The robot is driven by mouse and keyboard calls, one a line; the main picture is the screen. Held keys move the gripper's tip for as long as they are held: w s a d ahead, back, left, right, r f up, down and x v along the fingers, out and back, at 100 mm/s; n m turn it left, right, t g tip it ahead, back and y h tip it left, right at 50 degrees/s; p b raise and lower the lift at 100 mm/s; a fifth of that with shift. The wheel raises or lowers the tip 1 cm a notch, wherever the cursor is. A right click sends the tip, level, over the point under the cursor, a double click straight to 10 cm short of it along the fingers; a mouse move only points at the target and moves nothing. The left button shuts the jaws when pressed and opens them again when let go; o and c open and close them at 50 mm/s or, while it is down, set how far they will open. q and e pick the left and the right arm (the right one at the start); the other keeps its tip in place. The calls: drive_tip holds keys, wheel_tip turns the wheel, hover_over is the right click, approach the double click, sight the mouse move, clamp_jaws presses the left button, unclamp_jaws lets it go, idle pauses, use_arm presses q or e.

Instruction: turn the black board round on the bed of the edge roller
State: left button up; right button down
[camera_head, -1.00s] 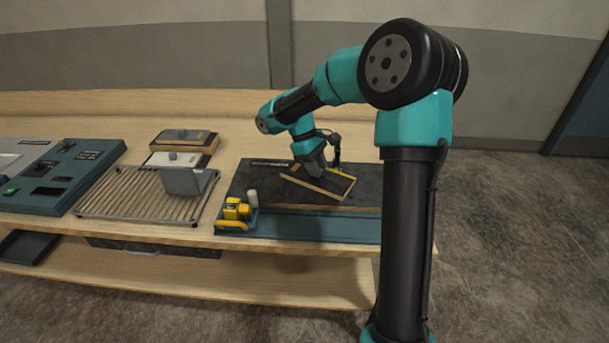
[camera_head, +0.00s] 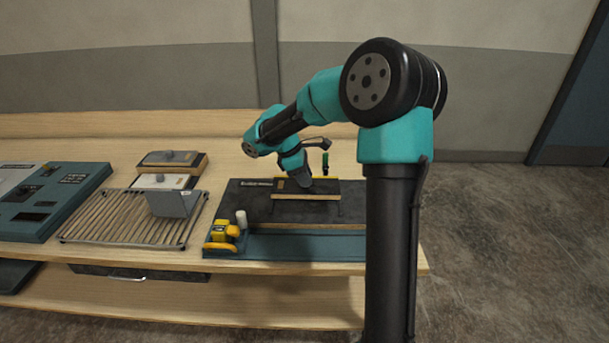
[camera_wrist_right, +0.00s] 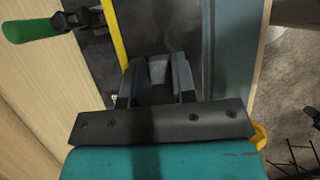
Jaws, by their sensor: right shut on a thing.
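The black board (camera_head: 330,188) lies on the dark bed (camera_head: 248,203) of the edge roller, largely hidden by my right arm. The yellow strip also shows at the left of the board (camera_wrist_right: 165,28) in the right wrist view. My right gripper (camera_head: 303,183) points down over the board and is shut on it; its fingers (camera_wrist_right: 160,75) show around a grey piece in the wrist view. My left gripper is not in view.
A green-handled clamp (camera_head: 325,161) stands behind the board. A yellow roller tool (camera_head: 222,234) and a white cylinder (camera_head: 241,218) stand at the bed's front left.

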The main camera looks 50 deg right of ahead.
drive_tip(key=shift+f, duration=2.95)
drive_tip(key=shift+f, duration=1.15)
drive_tip(key=c, duration=0.8)
unclamp_jaws()
drive_tip(key=shift+c, duration=0.2)
drive_tip(key=shift+r, duration=0.1)
drive_tip(key=v, duration=1.7)
drive_tip(key=x, duration=1.5)
